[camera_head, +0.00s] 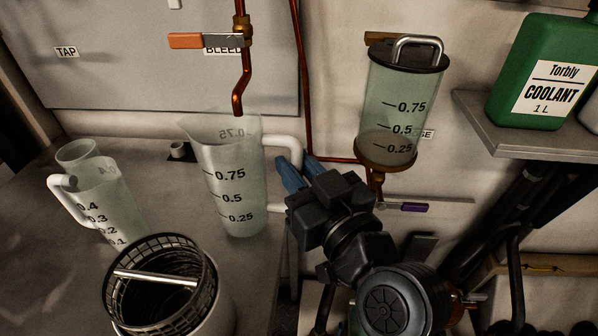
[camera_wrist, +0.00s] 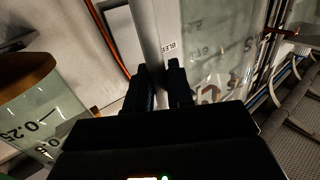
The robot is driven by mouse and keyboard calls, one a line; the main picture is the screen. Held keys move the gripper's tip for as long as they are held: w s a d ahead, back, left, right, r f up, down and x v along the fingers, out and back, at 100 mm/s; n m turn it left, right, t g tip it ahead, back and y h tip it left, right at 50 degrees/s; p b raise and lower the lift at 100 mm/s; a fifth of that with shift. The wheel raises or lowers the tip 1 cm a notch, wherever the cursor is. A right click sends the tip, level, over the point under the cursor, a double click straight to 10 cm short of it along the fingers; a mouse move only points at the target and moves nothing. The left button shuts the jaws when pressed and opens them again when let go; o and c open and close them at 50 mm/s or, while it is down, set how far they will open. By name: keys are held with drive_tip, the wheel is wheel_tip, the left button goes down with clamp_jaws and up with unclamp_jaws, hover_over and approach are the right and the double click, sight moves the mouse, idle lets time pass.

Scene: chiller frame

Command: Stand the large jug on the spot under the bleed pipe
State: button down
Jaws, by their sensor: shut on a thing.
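The large jug (camera_head: 234,190) is clear, marked 0.25 to 0.75, with a white handle on its right side. It looks upright, near the right edge of the grey worktop; I cannot tell if its base touches. My gripper (camera_head: 288,172) is shut on the jug's handle. In the wrist view my gripper's fingers (camera_wrist: 160,88) close around the pale handle (camera_wrist: 148,40), with the jug wall (camera_wrist: 215,55) to the right. The copper bleed pipe (camera_head: 240,88) ends just above the jug's open top, under the BLEED label (camera_head: 222,51). The spot itself is not clearly visible.
A black mesh basket in a white bin (camera_head: 160,285) is in front. A clear tank (camera_head: 400,105) hangs at right. A green coolant bottle (camera_head: 545,75) stands on a shelf (camera_head: 520,135).

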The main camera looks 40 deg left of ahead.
drive_tip(key=shift+d+f, duration=0.15)
drive_tip(key=shift+f, duration=0.6)
drive_tip(key=c, duration=1)
unclamp_jaws()
drive_tip(key=b+v, duration=0.1)
drive_tip(key=v, duration=1.1)
drive_tip(key=shift+b, duration=0.35)
